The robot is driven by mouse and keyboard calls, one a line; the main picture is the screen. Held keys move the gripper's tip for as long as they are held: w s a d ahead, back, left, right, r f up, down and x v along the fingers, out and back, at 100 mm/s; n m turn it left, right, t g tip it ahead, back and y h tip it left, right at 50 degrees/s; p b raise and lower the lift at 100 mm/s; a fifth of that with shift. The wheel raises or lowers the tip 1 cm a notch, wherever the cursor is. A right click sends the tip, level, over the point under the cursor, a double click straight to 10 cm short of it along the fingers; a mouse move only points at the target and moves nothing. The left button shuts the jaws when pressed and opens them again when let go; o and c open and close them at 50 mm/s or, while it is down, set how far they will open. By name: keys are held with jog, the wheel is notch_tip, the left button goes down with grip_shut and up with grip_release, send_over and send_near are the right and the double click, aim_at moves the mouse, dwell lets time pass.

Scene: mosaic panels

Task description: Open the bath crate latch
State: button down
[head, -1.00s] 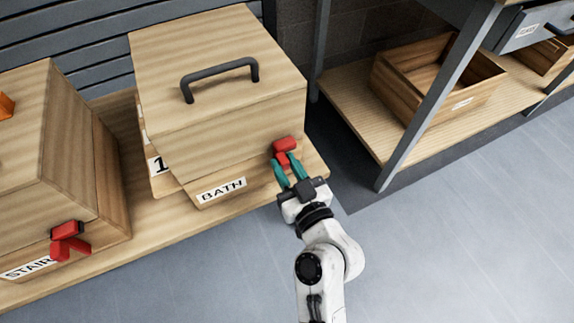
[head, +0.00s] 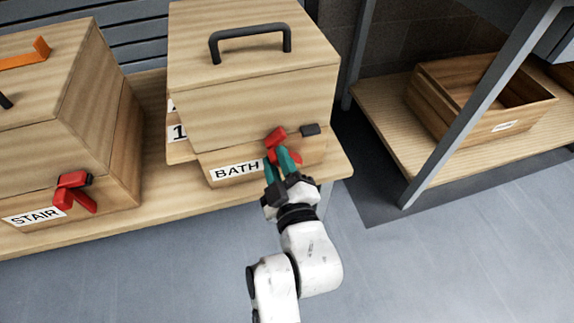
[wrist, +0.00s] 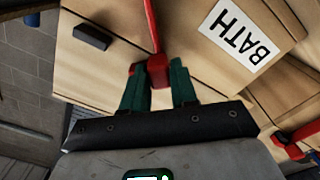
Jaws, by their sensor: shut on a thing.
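The bath crate (head: 250,110) is a light wooden box with a black top handle and a white BATH label (head: 237,171). Its red latch (head: 276,139) is on the front, right of the label, and also shows in the wrist view (wrist: 152,28). My gripper (head: 282,160), with teal fingers, is shut on the red latch from the front and below; the wrist view shows the fingertips (wrist: 158,70) around its red end. A small dark block (head: 310,130) sits on the crate front, right of the latch and uncovered; the wrist view shows it apart from the red bar (wrist: 91,37).
The STAIR crate (head: 75,110) with its own red latch (head: 73,190) stands to the left on the same wooden shelf (head: 110,228). A grey post (head: 480,105) and a shelf with an open wooden box (head: 490,125) are at the right. The floor in front is clear.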

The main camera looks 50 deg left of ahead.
jog(key=shift+s+a+f+n+b, duration=0.15)
jog(key=shift+s+f+n+b, duration=0.3)
jog(key=shift+n+b, duration=0.3)
jog(key=shift+s+a+f+n+b, duration=0.15)
jog(key=shift+s+f+n+b, duration=0.1)
jog(key=shift+f+n+b, duration=0.45)
jog(key=shift+r, duration=0.15)
jog(key=c, duration=1)
grip_release()
jog(key=shift+o, duration=0.2)
jog(key=shift+d, duration=0.15)
jog(key=p+v, duration=0.1)
jog(key=v, duration=0.9)
jog(key=shift+s+d, duration=0.2)
